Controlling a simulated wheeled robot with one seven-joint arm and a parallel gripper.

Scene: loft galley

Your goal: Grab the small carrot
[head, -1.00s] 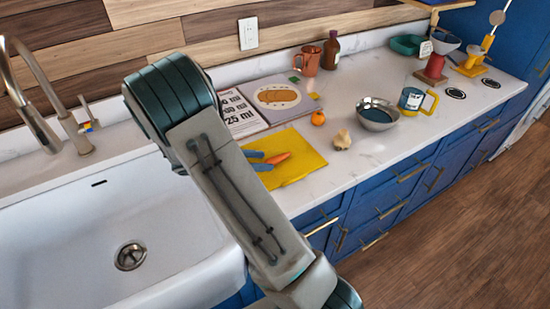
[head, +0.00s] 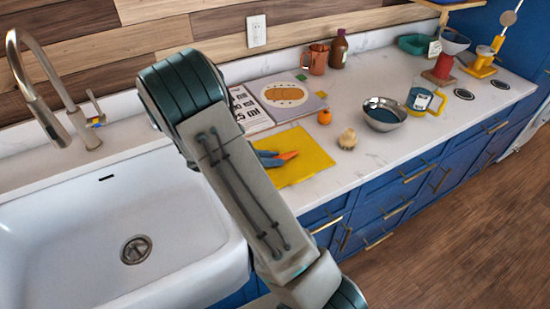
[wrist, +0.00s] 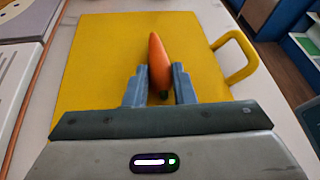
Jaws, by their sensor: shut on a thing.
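The small orange carrot (wrist: 158,62) lies between the two blue-grey fingers of my gripper (wrist: 159,86) in the wrist view, its dark end toward my palm and its tip pointing away. My gripper is shut on it, over the yellow cutting board (wrist: 95,62). In the head view the carrot (head: 288,155) shows beside the fingers (head: 268,157), above the yellow board (head: 310,168). My arm hides part of the board there. I cannot tell whether the carrot still touches the board.
A sink (head: 60,230) is at the left. Beyond the board are an orange fruit (head: 324,117), a pale bulb (head: 347,139), a metal bowl (head: 384,122), a yellow-handled mug (head: 419,99), a copper mug (head: 314,60) and printed books (head: 284,95). The counter's front right is clear.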

